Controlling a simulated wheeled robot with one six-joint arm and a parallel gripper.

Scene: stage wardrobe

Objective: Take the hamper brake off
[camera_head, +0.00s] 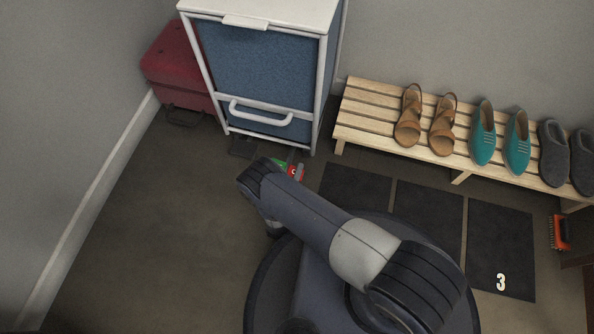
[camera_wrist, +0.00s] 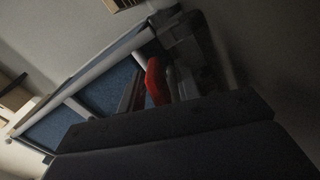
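The hamper (camera_head: 265,65) is a blue fabric box in a white frame with a white front handle (camera_head: 262,112). It stands against the wall in the head view and shows tilted in the wrist view (camera_wrist: 95,95). A small red part (camera_head: 296,172) with a green patch (camera_head: 280,165) beside it, apparently the brake, shows low at the hamper's front, partly behind my arm. In the wrist view a red piece (camera_wrist: 153,84) stands between the fingers of my gripper (camera_wrist: 160,80). Whether the fingers press on it cannot be told. My arm hides the gripper in the head view.
A dark red padded box (camera_head: 178,65) stands left of the hamper. A slatted wooden bench (camera_head: 370,112) with several shoes stands to the right. Dark floor mats (camera_head: 428,212) lie before it, near an orange brush (camera_head: 558,232). The floor at left is clear.

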